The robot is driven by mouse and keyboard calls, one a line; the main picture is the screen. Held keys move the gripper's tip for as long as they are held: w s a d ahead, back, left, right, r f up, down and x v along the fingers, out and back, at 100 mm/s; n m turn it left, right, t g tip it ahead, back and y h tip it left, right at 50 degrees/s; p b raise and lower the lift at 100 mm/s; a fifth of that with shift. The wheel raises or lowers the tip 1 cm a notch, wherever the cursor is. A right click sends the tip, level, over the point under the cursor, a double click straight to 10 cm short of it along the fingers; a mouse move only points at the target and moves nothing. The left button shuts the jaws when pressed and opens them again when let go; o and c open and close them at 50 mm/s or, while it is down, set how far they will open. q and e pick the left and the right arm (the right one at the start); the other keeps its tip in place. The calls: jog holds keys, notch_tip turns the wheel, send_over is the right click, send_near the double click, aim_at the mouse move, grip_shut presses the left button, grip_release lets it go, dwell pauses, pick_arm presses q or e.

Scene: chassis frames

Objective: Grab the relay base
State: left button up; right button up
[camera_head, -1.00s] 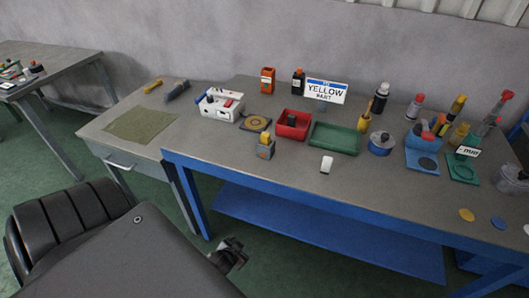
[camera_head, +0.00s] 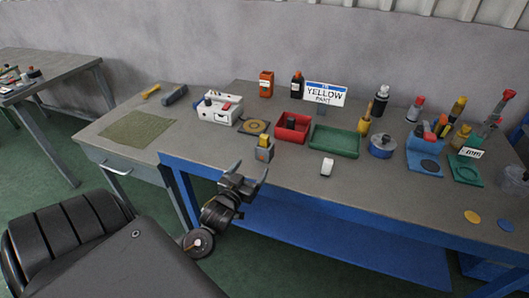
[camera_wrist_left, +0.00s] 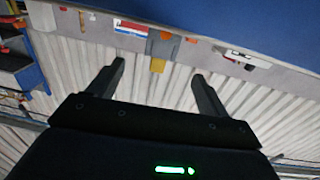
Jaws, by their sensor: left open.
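A small grey block with a yellow top (camera_head: 264,149), which I take for the relay base, stands near the front edge of the grey workbench (camera_head: 300,190). A grey and yellow thing (camera_wrist_left: 162,46), which looks like the same block, shows beyond and between the fingertips in the left wrist view. My left gripper (camera_head: 252,174) is open and empty at the bench's front edge, a little in front of the block and apart from it. Its two fingers (camera_wrist_left: 158,72) also show spread in the wrist view. My right gripper is not in view.
A white box (camera_head: 219,109), round tan disc (camera_head: 254,127), red bin (camera_head: 291,128) and green tray (camera_head: 335,140) stand behind the block. A small white piece (camera_head: 327,166) lies to its right. Bottles and tools crowd the right. The bench's front middle is mostly clear.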

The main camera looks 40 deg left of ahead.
aim_at(262, 151)
pick_arm(q)
jog(key=x, duration=0.5)
jog(key=shift+w+a+r+p, duration=0.15)
jog(key=shift+w+p, duration=0.15)
jog(key=shift+p, duration=0.2)
jog(key=p+x, duration=0.1)
jog(key=x, duration=0.3)
jog(key=shift+w+a, duration=0.15)
jog(key=c, duration=1.1)
jog(key=shift+c, duration=0.2)
